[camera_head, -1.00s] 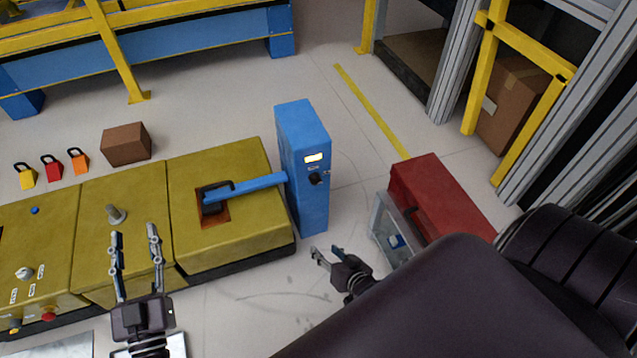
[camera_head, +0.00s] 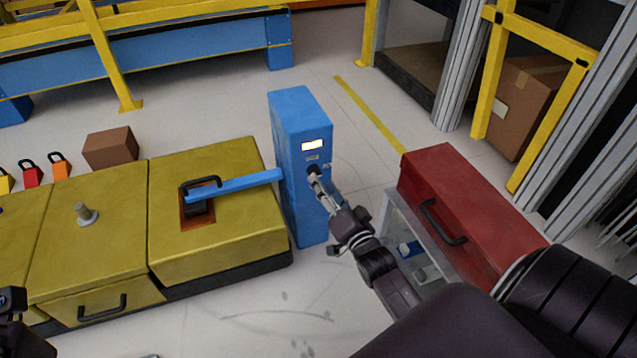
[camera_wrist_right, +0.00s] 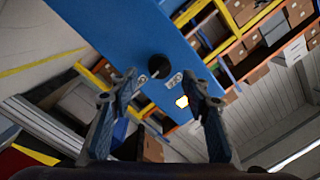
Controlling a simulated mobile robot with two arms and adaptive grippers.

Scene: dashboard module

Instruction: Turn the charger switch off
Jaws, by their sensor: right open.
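The charger is a blue post (camera_head: 300,120) with a lit display on its front face. Its round black switch knob (camera_head: 312,168) is below the display, partly covered by my right gripper (camera_head: 318,188). In the right wrist view, the black knob (camera_wrist_right: 159,67) lies just beyond and between the two fingertips of my open right gripper (camera_wrist_right: 161,88). Nothing is between the fingers; I cannot tell whether they touch the knob. A dark part of my left gripper (camera_head: 12,308) shows at the left edge of the head view; its fingers cannot be made out.
A blue connector arm (camera_head: 240,184) runs from the post to a yellow block (camera_head: 215,235) on the left. A red toolbox (camera_head: 470,210) stands close on the right, beside my right arm. A brown box (camera_head: 110,148) and padlocks are at left. Floor in front of the post is clear.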

